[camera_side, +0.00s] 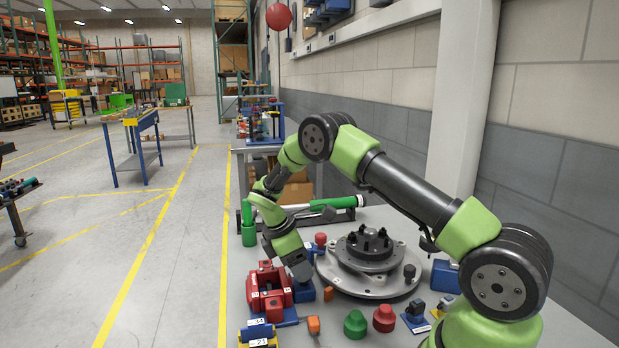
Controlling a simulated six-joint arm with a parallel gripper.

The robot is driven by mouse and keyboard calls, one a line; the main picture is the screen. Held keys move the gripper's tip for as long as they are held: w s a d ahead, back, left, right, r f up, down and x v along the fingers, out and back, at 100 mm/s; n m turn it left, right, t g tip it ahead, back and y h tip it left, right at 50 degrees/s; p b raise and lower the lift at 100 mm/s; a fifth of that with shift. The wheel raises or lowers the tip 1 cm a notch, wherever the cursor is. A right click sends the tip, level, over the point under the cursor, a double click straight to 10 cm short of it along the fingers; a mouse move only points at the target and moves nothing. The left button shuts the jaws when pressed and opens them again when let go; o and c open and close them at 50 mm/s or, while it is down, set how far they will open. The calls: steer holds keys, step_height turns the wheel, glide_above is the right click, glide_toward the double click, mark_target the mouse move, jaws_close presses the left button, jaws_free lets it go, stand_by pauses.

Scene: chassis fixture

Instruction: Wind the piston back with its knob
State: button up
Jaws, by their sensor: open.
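A red clamp-like block (268,291), which looks like a caliper, sits on a blue base at the left front of the table. I cannot make out its piston or knob clearly at this size. My gripper (302,272) points down just right of and behind the red block, over or beside a blue part (303,292). It is open. Its fingertips are small here, and I cannot tell whether they touch anything. A grey disc with a dark studded hub (367,246) lies to the right of my gripper.
A green knob (355,323), a red knob (384,318) and a blue-based part (415,318) stand at the front. Orange pieces (313,325) lie near the red block. The wall bounds the right side.

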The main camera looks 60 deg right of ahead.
steer(key=v, duration=0.8)
steer(key=s+a+r+m+t+y, duration=0.2)
steer(key=s+a+r+m+t, duration=0.1)
steer(key=s+r, duration=0.3)
steer(key=s+a+r+m+t+y, duration=0.2)
steer(key=s+a+r+m+t, duration=0.2)
steer(key=r, duration=0.7)
steer(key=shift+s+a+m+t, duration=0.3)
steer(key=shift+s+a+m, duration=0.8)
steer(key=shift+a, duration=0.25)
steer(key=s+a+m+t+y, duration=0.1)
steer(key=s+a+m, duration=0.3)
steer(key=s, duration=0.5)
steer(key=shift+s+a+r+t, duration=0.25)
steer(key=shift+s+a+t, duration=0.1)
steer(key=shift+t, duration=0.55)
